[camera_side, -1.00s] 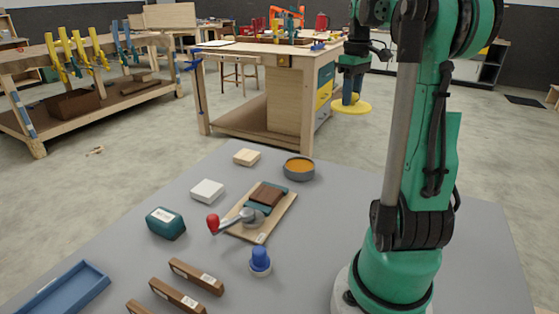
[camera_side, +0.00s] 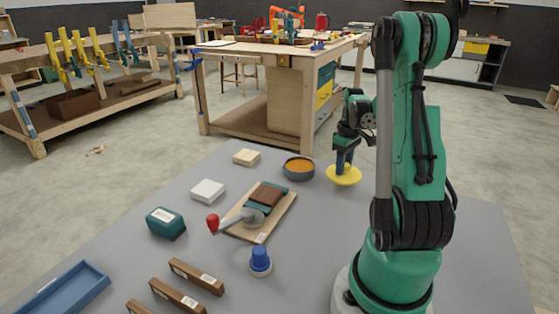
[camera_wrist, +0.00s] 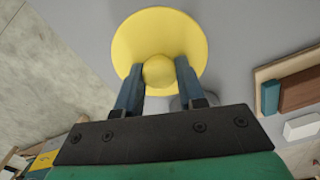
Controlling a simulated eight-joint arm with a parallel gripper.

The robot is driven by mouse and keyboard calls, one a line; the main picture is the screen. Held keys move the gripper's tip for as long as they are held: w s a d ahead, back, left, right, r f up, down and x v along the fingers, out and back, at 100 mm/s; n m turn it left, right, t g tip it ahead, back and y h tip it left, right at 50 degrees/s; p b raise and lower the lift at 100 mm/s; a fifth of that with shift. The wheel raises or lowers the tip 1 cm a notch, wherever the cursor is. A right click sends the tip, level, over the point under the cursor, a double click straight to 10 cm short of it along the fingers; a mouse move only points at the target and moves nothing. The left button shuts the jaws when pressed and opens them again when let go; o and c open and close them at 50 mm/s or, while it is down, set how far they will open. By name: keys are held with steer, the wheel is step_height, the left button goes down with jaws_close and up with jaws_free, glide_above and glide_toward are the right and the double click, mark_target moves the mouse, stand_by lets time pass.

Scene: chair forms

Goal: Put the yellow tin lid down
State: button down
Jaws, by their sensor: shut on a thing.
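The yellow tin lid (camera_side: 343,175) is a round disc with a ball-shaped knob. My gripper (camera_side: 344,163) is shut on the knob and holds the lid level near the far right part of the grey table. Whether the lid touches the table I cannot tell. In the wrist view, the two blue fingers of my gripper (camera_wrist: 158,78) stand either side of the knob, and the lid (camera_wrist: 160,32) spreads out beyond them. A round dark tin (camera_side: 299,169) with orange contents stands open, left of the lid.
A wooden board (camera_side: 283,212) with a clamp, red-knobbed lever and brown block lies left of my arm. A white block (camera_side: 207,190), a pale wood block (camera_side: 246,157), a teal box (camera_side: 166,223) and a blue-topped object (camera_side: 260,260) stand around it. Bare table (camera_side: 320,225) lies right of the board.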

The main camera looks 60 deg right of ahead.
steer(key=shift+f, duration=1.25)
steer(key=shift+f, duration=0.15)
steer(key=c, duration=0.5)
jaws_free()
